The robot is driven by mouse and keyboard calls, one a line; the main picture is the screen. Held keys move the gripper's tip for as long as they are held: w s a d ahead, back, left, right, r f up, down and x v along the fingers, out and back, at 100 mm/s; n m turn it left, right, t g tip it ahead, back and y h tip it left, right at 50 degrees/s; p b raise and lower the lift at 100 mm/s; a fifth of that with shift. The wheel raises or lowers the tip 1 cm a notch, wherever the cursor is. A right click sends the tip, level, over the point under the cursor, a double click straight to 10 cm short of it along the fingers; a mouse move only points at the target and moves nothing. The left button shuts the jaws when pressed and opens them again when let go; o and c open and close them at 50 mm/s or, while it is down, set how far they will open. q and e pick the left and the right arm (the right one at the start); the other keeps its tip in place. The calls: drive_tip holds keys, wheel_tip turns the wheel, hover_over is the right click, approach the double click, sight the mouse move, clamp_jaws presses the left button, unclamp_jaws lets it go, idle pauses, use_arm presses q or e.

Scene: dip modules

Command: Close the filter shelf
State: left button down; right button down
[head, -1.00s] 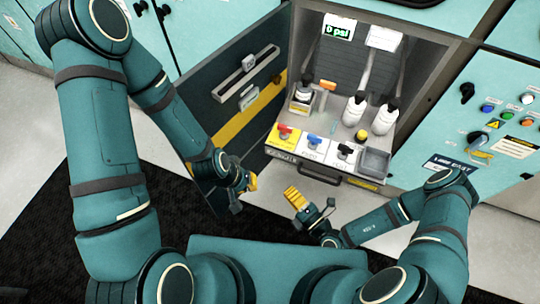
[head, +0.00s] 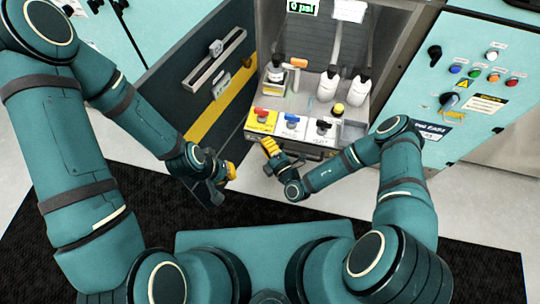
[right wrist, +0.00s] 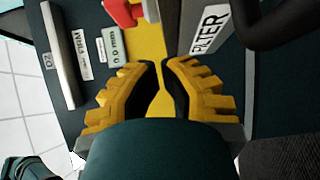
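The filter shelf (head: 352,131) is pulled out of the cabinet, carrying white bottles, a dark-labelled bottle and red, blue and black valve knobs. Its front carries a FILTER label (right wrist: 209,30) and a dark handle (right wrist: 285,22), seen at the top right of the right wrist view. My right gripper (head: 268,146) is at the shelf's front left corner; in the wrist view its yellow fingers (right wrist: 161,64) are a small gap apart with nothing between them. I cannot tell whether they touch the shelf. My left gripper (head: 231,171) is lower left, near the open door; its fingers are unclear.
The cabinet door (head: 200,85), dark with a yellow stripe, stands open left of the shelf. A teal control panel (head: 480,75) with coloured buttons and a knob is at right. A black mat (head: 90,240) covers the floor near my base.

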use_arm(q)
drive_tip(key=shift+f, duration=0.1)
use_arm(e)
drive_tip(key=shift+w+d, duration=0.2)
drive_tip(key=shift+w, duration=0.3)
drive_tip(key=shift+w+d, duration=0.15)
drive_tip(key=shift+w, duration=0.3)
